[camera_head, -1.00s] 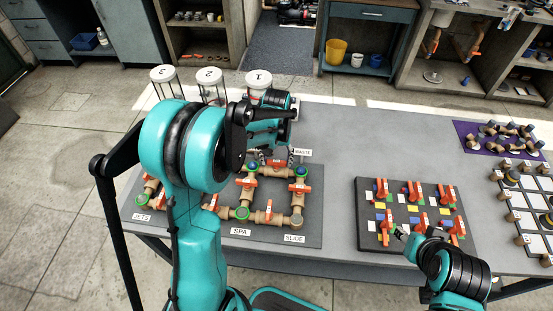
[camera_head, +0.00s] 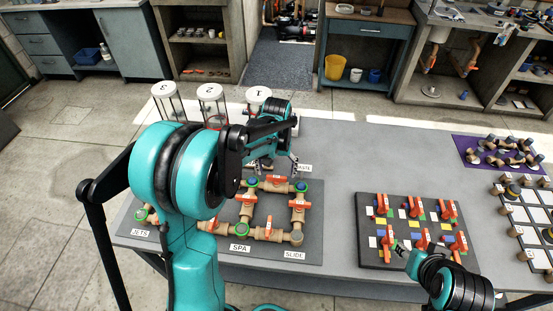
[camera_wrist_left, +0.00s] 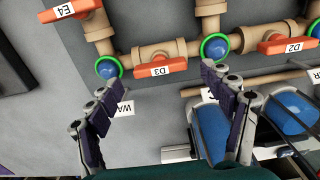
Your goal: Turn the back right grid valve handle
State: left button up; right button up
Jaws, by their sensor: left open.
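The pipe grid lies on a dark board (camera_head: 310,240) under my left arm. Its back right handle, an orange bar marked D3 (camera_head: 277,180), lies along the back pipe between two blue-capped, green-ringed joints. In the left wrist view handle D3 (camera_wrist_left: 160,67) shows beyond the fingers, roughly in line with the gap between them. My left gripper (camera_head: 272,167) hangs open and empty just behind the back pipe; it also shows in the left wrist view (camera_wrist_left: 160,92). Neither finger visibly touches the handle. My right gripper (camera_head: 402,250) is over the coloured valve board's front edge; its opening is unclear.
Handle E4 (camera_head: 299,204) is on the right-hand pipe and handle D2 (camera_wrist_left: 287,45) is along the back pipe. White-topped canisters (camera_head: 211,92) stand behind the grid, close to my left gripper. The coloured valve board (camera_head: 375,262) is to the right, with clear tabletop (camera_head: 340,170) between.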

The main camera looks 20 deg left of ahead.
aim_at(276, 177)
pick_arm(q)
notch_tip(276, 177, up, 10)
jog(key=shift+f, duration=0.15)
dwell(0.5)
